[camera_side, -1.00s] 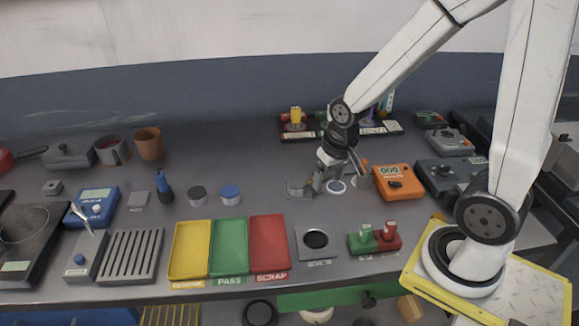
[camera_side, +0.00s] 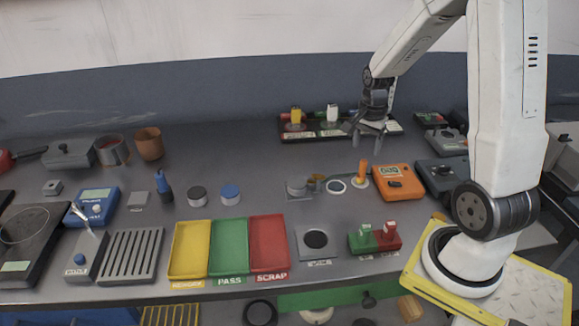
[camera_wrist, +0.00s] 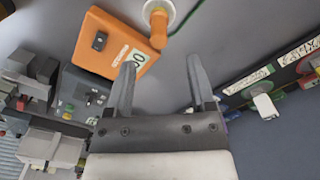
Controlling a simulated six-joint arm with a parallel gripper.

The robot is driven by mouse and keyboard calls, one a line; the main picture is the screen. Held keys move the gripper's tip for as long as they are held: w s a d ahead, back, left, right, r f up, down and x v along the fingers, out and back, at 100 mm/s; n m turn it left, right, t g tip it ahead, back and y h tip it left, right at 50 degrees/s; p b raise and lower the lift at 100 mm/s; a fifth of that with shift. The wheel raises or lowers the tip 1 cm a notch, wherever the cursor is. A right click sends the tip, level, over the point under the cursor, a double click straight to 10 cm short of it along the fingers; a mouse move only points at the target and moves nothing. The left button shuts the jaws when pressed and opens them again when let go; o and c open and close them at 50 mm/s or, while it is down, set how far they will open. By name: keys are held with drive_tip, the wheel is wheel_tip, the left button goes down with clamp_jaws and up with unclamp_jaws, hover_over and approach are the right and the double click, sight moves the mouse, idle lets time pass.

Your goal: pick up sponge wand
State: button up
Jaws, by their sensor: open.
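My gripper (camera_side: 370,138) is open and empty, pointing down in front of the right part of the dark back rack in the side view. In the wrist view its two fingers (camera_wrist: 160,70) are apart with bare table between them. No item is plainly a sponge wand. An upright orange handle (camera_side: 363,171) stands on a small pale round base in front of my gripper, apart from it. This orange handle (camera_wrist: 159,28) also shows in the wrist view, beyond the fingertips. My arm and gripper hide some of the rack's right part in the side view.
The back rack (camera_side: 288,136) holds a yellow item (camera_side: 296,116) and a white item (camera_side: 332,113). An orange meter (camera_side: 397,184) stands right of the orange handle. Yellow, green and red trays (camera_side: 268,216) lie at the front.

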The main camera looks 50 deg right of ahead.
sight(364, 160)
drive_tip(key=shift+f, duration=1.2)
drive_tip(key=shift+f, duration=2.6)
clamp_jaws()
